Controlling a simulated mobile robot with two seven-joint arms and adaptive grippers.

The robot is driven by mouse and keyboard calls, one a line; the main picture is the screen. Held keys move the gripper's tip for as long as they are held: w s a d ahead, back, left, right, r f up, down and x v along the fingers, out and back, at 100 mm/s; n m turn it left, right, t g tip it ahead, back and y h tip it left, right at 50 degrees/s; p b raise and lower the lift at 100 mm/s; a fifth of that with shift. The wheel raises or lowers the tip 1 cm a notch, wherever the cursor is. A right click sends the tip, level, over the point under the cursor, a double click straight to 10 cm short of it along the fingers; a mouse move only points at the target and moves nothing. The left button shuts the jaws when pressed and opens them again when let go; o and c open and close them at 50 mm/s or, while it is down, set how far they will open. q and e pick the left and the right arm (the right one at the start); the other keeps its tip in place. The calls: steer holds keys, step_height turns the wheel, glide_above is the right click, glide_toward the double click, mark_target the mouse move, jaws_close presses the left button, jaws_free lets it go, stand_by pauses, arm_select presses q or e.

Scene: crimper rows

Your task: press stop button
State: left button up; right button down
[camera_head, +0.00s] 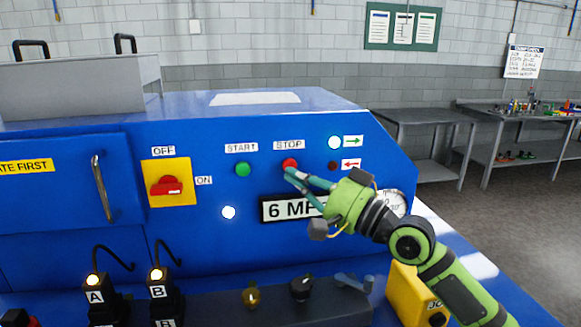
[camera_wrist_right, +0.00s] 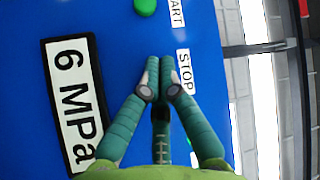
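The red STOP button (camera_head: 289,163) sits on the blue machine panel under its STOP label (camera_head: 289,145). My right gripper (camera_head: 288,173) comes in from the lower right, its fingertips at the button's lower edge in the head view. In the right wrist view the two fingertips (camera_wrist_right: 159,75) are together with nothing seen between them. The STOP label (camera_wrist_right: 185,71) is beside them there, and the button is hidden behind the fingers. I cannot tell whether the tips touch the button. My left gripper is not in view.
The green START button (camera_head: 242,169) is left of STOP, a dark red button (camera_head: 333,166) right of it. A "6 MPa" plate (camera_head: 283,209) is just below. A red rotary switch (camera_head: 166,186) is further left. Black connectors and knobs (camera_head: 301,288) stand in front of the panel.

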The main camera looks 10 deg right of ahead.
steer(key=shift+w+b, duration=0.3)
steer(key=shift+w, duration=0.15)
steer(key=shift+w+b, duration=0.45)
stand_by(0.6)
stand_by(0.3)
steer(key=shift+s+p, duration=0.8)
steer(key=shift+s, duration=0.1)
